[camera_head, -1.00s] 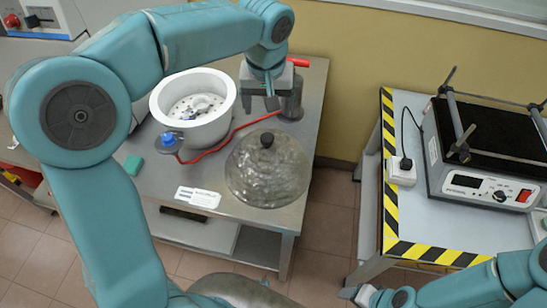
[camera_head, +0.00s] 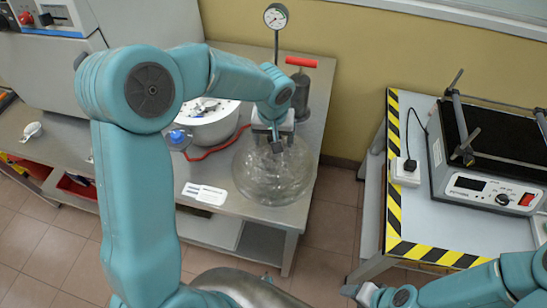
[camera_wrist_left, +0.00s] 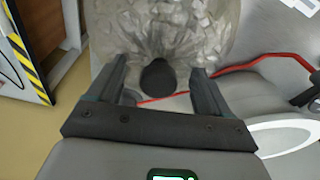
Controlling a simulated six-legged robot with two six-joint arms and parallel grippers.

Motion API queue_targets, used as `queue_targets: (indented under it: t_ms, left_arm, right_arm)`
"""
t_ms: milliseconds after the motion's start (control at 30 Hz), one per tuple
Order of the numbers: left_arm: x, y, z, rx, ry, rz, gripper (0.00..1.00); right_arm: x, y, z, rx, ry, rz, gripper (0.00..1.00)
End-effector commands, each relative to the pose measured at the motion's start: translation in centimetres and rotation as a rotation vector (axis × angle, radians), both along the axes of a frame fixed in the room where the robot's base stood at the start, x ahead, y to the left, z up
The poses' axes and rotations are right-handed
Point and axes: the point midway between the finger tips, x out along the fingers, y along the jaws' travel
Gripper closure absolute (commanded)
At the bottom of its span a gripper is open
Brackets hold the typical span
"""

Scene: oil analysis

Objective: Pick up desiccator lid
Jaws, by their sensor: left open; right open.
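The desiccator lid (camera_head: 268,183) is a clear glass dome lying on the metal bench. Its dark round knob (camera_wrist_left: 158,76) shows in the left wrist view, in the gap between the fingertips of my left gripper (camera_wrist_left: 158,72), with space on both sides. In the head view my left gripper (camera_head: 276,142) is over the lid's top and hides the knob. It is open and empty; I cannot tell how far the fingertips are above the glass. My right gripper (camera_head: 358,293) is at the bottom, partly shown, open and far from the lid.
The white desiccator bowl (camera_head: 215,130) stands behind my left arm. A red hose (camera_head: 208,153) runs beside the lid towards a hand pump (camera_head: 301,95) and gauge (camera_head: 275,16). A white label (camera_head: 205,194) lies left of the lid. A striped-edge table (camera_head: 412,222) carries a device.

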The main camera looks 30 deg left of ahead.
Motion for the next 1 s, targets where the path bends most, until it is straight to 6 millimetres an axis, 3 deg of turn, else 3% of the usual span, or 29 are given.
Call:
queue_targets:
  t_ms: [100, 300, 367, 1000]
  left_arm:
    - [-0.01, -0.01, 0.02, 0.000, 0.000, 0.000, 0.21]
    - [-0.03, -0.01, 0.03, 0.000, 0.000, 0.000, 0.86]
    - [-0.05, -0.01, -0.01, 0.000, 0.001, 0.000, 1.00]
    - [-0.26, -0.02, -0.25, 0.000, 0.010, 0.000, 1.00]
  right_arm:
    - [-0.01, 0.00, -0.03, 0.000, 0.000, 0.000, 0.41]
    - [0.00, 0.00, -0.03, 0.000, 0.000, 0.000, 0.41]
    - [0.00, 0.00, -0.03, 0.000, 0.000, 0.000, 0.41]
    - [0.00, 0.00, -0.08, 0.000, 0.000, 0.000, 0.41]
